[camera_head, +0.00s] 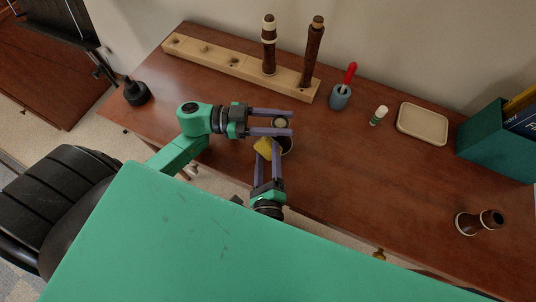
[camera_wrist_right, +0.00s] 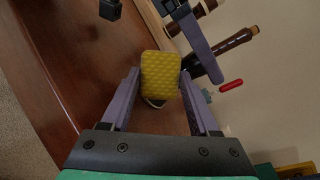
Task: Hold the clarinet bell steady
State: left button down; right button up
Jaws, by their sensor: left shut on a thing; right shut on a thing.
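The clarinet bell (camera_head: 287,143) is a dark piece with a pale ring, over the desk near its front edge. My left gripper (camera_head: 291,124) is shut on it, with a finger on each side of its pale-ringed end in the head view. My right gripper (camera_head: 269,151) comes from below and is shut on a yellow textured pad (camera_head: 263,146). The pad is close beside the bell; I cannot tell if they touch. In the right wrist view the pad (camera_wrist_right: 160,72) hides most of the bell, leaving a dark, pale-rimmed part (camera_wrist_right: 154,103).
A wooden stand (camera_head: 227,64) holds two upright clarinet pieces (camera_head: 312,52). A red-handled tool stands in a blue-grey cup (camera_head: 340,97), near a small white tube (camera_head: 379,115) and a cream tray (camera_head: 423,124). Another dark piece (camera_head: 478,222) lies right. The desk's middle right is clear.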

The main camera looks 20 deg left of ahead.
jog(key=shift+s+f, duration=0.1)
jog(key=shift+f, duration=0.15)
jog(key=shift+d, duration=0.15)
jog(key=shift+d+f, duration=0.1)
jog(key=shift+d, duration=0.35)
jog(key=shift+s, duration=0.1)
jog(key=shift+s+a+r, duration=0.1)
jog(key=shift+s+r, duration=0.2)
jog(key=shift+s, duration=0.65)
jog(key=shift+s+a+r, duration=0.1)
jog(key=shift+s+r, duration=0.25)
jog(key=shift+s, duration=0.6)
jog(key=shift+s+a+r, duration=0.1)
jog(key=shift+s+r, duration=0.2)
jog(key=shift+s, duration=0.65)
jog(key=shift+w, duration=0.15)
jog(key=shift+w+f+m+t+h, duration=0.15)
jog(key=shift+w+f+t+h, duration=0.15)
jog(key=shift+w, duration=0.5)
jog(key=shift+w+f+m+t+h, duration=0.1)
jog(key=shift+w+f+m+h, duration=0.2)
jog(key=shift+w, duration=0.45)
jog(key=shift+w+f+m+t+h, duration=0.15)
jog(key=shift+w+h, duration=0.25)
jog(key=shift+w, duration=0.4)
